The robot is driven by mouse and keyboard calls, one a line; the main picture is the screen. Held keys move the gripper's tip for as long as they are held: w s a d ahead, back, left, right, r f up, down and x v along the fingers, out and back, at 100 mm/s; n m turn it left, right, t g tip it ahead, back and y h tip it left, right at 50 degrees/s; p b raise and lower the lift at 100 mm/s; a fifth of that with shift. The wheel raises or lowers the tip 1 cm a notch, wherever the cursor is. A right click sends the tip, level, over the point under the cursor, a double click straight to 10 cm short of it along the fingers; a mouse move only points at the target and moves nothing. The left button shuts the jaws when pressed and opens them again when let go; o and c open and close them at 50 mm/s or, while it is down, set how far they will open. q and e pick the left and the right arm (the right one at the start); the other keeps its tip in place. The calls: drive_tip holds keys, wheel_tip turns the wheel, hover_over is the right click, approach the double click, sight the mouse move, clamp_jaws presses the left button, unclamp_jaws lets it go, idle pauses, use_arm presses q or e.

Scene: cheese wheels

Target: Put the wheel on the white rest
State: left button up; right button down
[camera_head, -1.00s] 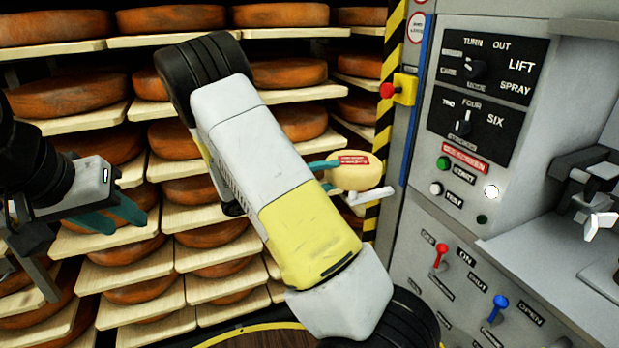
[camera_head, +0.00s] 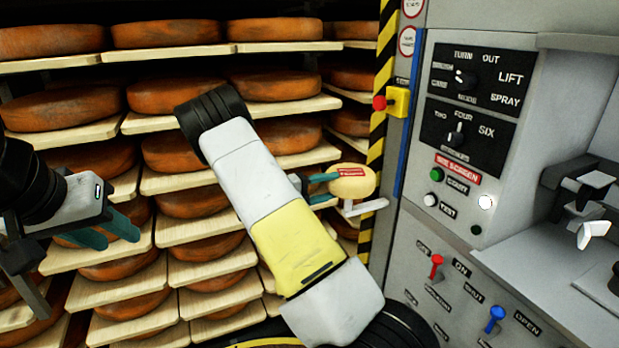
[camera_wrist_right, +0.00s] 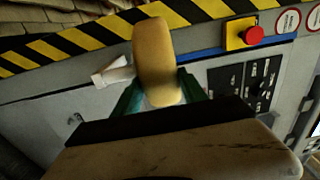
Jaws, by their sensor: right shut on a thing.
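The wheel (camera_head: 352,182) is small, pale yellow and has a red label. My right gripper (camera_head: 323,188) is shut on it, with teal fingers on either side. The white rest (camera_head: 370,206) is a small bracket in front of the striped post, just below the wheel in the head view. In the right wrist view the wheel (camera_wrist_right: 157,60) stands on edge between the fingers (camera_wrist_right: 161,92), with the white rest (camera_wrist_right: 112,74) to its left. I cannot tell whether wheel and rest touch. My left gripper (camera_head: 106,231) is at the left, its fingers apart and empty.
Wooden shelves (camera_head: 190,48) with large brown cheese wheels fill the back and left. A grey control panel (camera_head: 470,125) with knobs and switches stands at the right. A yellow box with a red button (camera_head: 397,101) sits on the striped post (camera_head: 376,150) above the rest.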

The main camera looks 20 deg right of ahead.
idle(0.3)
drive_tip(key=c, duration=0.6)
unclamp_jaws()
